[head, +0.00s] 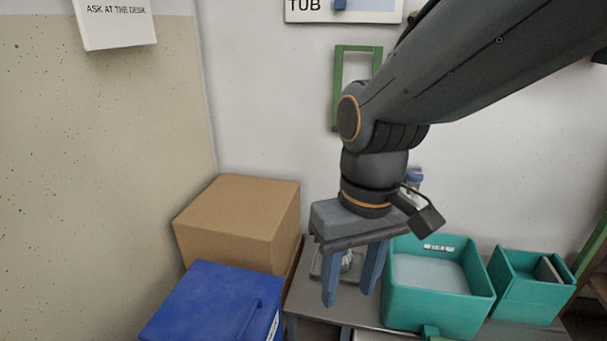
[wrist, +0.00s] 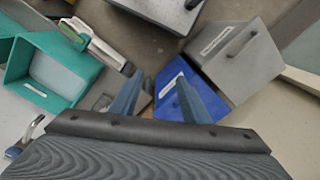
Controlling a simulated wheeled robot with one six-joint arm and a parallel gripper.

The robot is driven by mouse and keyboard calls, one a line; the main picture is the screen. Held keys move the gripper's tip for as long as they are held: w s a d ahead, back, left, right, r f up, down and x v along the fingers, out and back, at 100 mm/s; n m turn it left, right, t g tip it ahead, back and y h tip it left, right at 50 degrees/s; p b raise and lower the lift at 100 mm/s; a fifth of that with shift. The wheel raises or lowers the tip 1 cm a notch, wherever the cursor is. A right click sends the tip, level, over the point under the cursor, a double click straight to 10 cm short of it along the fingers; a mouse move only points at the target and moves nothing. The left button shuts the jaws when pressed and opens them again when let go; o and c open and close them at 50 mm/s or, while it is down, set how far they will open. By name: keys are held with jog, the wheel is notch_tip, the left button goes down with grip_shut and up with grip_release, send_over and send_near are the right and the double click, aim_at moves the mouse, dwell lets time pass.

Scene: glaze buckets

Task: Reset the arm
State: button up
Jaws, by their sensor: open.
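My gripper (head: 352,286) hangs below my dark arm in the middle of the head view, with its two blue fingers pointing down. The fingers are apart, and I see nothing between them that they hold. In the wrist view my gripper (wrist: 157,88) also shows its blue fingers spread. The fingers are in front of a grey table (head: 300,300), beside a teal tub (head: 395,310). A small pale object behind the fingers is mostly hidden.
A blue box (head: 205,305) and a cardboard box (head: 235,225) stand to the left. A smaller teal bin (head: 525,295) stands at the right. A green frame (head: 338,95) and signs hang on the walls.

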jog(key=d+r+m+p, duration=0.3)
jog(key=d+r+p, duration=0.6)
jog(key=p, duration=1)
jog(key=shift+d+r+h, duration=0.3)
jog(key=shift+d+r, duration=0.05)
jog(key=shift+r, duration=0.85)
jog(key=shift+s, duration=0.1)
